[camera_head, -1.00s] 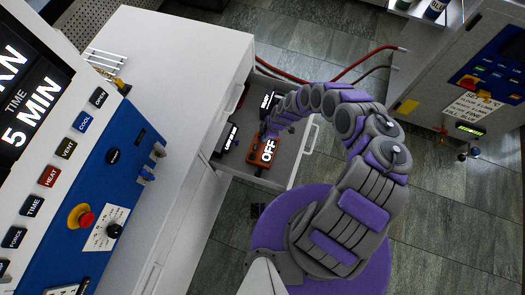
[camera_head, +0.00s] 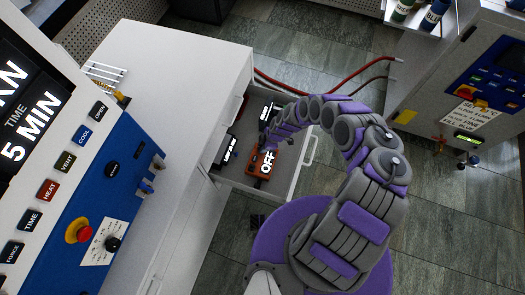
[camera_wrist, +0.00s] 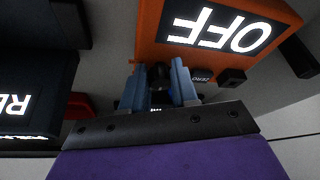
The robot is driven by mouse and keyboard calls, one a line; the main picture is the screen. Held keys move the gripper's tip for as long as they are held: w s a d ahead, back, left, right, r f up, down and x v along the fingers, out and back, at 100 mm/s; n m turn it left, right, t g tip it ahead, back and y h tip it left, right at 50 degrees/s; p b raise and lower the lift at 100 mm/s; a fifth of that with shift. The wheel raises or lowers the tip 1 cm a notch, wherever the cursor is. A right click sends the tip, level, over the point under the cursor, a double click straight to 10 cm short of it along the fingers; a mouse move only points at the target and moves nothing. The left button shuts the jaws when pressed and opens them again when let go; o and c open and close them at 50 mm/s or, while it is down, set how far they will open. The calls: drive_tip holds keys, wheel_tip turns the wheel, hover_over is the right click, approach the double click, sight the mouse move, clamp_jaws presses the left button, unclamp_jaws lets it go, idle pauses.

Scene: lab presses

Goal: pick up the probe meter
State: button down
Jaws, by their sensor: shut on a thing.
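The orange meter with a lit OFF display, which I take to be the probe meter (camera_head: 262,163), lies in the open drawer. In the wrist view the meter (camera_wrist: 150,42) fills the top middle, with its OFF display upside down. My gripper (camera_wrist: 160,80) has its two blue fingers closed around a small dark part at the meter's near edge. In the head view my gripper is small and partly hidden by my arm at the meter's far end. I cannot tell whether the meter is clear of the drawer floor.
The open drawer (camera_head: 285,180) also holds dark devices with lit displays, one (camera_head: 226,148) left of the meter and another behind it. A white cabinet (camera_head: 170,70) and blue control panel (camera_head: 105,190) stand left. Red hoses (camera_head: 335,82) run behind. Floor is free at right.

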wheel_tip(320, 180, up, 18)
drive_tip(key=p, duration=1)
